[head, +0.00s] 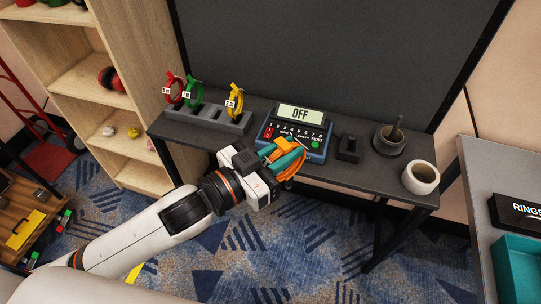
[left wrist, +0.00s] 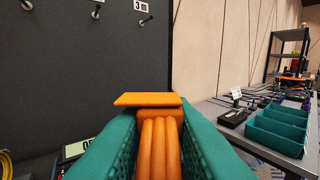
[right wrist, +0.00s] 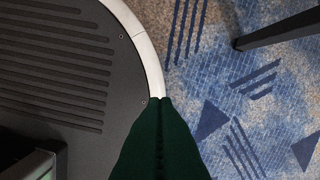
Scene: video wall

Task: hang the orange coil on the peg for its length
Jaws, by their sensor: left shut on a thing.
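The orange coil (left wrist: 158,145) is held between the teal fingers of my left gripper (left wrist: 158,130), with a flat orange tab at its top. In the head view, the coil (head: 292,173) and my left gripper (head: 284,160) are above the front of the dark shelf. In the left wrist view, three pegs stick out of the dark panel: a left peg (left wrist: 27,5), a middle peg (left wrist: 96,13) and a right peg (left wrist: 147,20) below a "3 m" label (left wrist: 141,6). Other pegs' labels are out of view. My right gripper (right wrist: 160,99) is shut and empty above my base.
Red (head: 172,91), green (head: 193,93) and yellow (head: 236,101) coils with small tags stand in a grey rack (head: 207,119). A teal bin (head: 520,265) is at right.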

